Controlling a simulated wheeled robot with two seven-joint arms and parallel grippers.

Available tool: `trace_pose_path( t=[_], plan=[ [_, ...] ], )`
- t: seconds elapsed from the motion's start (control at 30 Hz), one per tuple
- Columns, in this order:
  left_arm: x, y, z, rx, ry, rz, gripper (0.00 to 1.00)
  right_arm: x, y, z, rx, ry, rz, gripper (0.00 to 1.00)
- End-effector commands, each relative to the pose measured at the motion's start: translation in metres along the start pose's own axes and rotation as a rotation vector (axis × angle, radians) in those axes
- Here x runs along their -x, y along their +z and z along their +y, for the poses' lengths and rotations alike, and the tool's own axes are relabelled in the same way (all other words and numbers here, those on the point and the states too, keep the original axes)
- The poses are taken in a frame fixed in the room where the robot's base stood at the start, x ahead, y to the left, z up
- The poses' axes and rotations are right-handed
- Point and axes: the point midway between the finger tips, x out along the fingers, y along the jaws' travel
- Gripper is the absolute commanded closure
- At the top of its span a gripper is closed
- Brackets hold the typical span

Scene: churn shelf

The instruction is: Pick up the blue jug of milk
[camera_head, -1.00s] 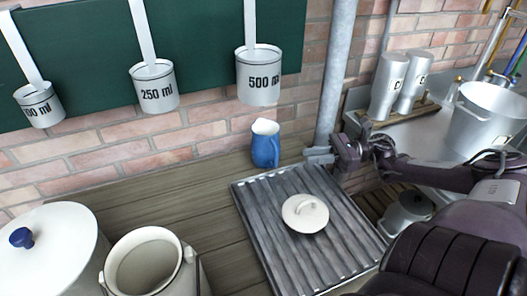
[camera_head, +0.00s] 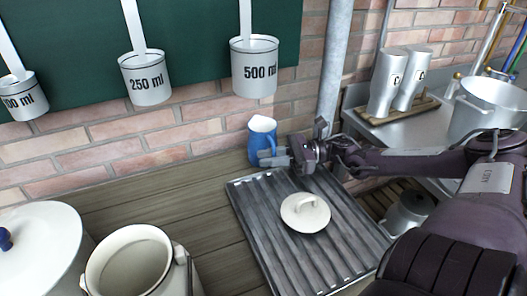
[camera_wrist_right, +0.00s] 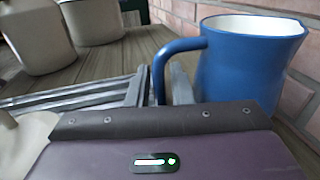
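The blue jug (camera_head: 260,136) with a white inside stands upright on the wooden surface against the brick wall. It also shows large in the right wrist view (camera_wrist_right: 245,65), its handle pointing towards my right gripper. My right gripper (camera_head: 274,157) is at the jug's right front side. In the right wrist view the gripper (camera_wrist_right: 160,90) has its two fingers apart, with the blue handle between them and gaps beside it. The lower handle and part of the jug's base are hidden by the gripper body. The milk's surface cannot be seen. My left gripper is not in view.
A ridged metal tray (camera_head: 276,232) with a white lid (camera_head: 305,213) lies below my right gripper. An open cream churn (camera_head: 130,262) and a lidded pot (camera_head: 38,250) stand at front left. A grey pipe (camera_head: 334,70) rises behind the gripper. Measuring cups (camera_head: 254,72) hang above.

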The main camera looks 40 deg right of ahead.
Motion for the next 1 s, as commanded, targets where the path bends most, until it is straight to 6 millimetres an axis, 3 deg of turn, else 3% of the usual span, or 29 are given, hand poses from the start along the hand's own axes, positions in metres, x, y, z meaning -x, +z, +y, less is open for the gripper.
trace_pose_path(
  t=[0.33,0.5,1.0],
  plan=[
    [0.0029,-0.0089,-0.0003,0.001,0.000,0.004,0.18,-0.0101,0.0000,0.0002,0.001,0.000,0.001,0.80],
    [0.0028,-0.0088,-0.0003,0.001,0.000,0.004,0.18,-0.0099,-0.0001,0.0003,0.000,0.000,0.001,1.00],
    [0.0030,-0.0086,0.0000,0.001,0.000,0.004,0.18,-0.0099,0.0013,-0.0002,0.004,0.000,-0.001,1.00]
  ],
)
